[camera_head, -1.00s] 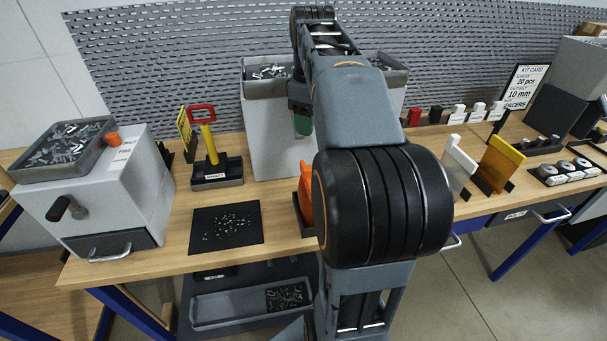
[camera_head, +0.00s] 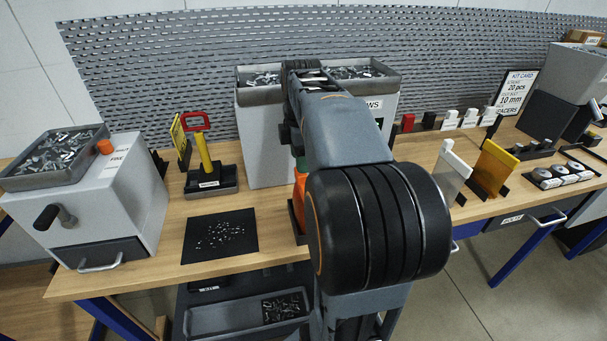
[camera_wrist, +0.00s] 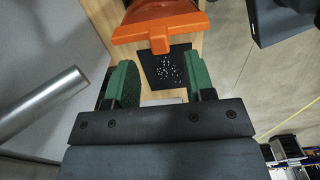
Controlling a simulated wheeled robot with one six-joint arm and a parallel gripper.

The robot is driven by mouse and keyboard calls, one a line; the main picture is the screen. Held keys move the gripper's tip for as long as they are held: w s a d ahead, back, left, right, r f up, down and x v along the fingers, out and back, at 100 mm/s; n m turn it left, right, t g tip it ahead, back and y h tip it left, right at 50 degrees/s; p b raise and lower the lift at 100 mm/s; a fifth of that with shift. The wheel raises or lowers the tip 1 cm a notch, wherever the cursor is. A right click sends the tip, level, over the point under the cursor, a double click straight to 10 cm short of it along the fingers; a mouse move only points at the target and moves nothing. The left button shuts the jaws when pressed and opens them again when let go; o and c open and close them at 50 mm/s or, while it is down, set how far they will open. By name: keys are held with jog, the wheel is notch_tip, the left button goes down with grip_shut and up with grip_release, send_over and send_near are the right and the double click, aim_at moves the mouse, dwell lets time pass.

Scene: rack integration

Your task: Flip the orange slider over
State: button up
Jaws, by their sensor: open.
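The orange slider (camera_wrist: 160,25) fills the top of the wrist view, with a small tab pointing down toward the gap between my fingers. In the head view it shows as a narrow orange strip (camera_head: 299,192), mostly hidden behind my arm. My gripper (camera_wrist: 163,78) has green fingers spread apart, with nothing gripped between them. The slider is just beyond the fingertips; I cannot tell whether they touch it. In the head view the gripper (camera_head: 301,164) is barely visible, just above the slider.
A black mat with small parts (camera_head: 220,235) lies left of the slider. A grey screws bin (camera_head: 262,140) stands behind. A red-and-yellow tool (camera_head: 204,150) sits in a stand at the left. A metal rod (camera_wrist: 40,103) shows at left in the wrist view.

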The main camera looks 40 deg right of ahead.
aim_at(302, 178)
jog(key=shift+f, duration=2.45)
jog(key=shift+c, duration=0.5)
grip_shut()
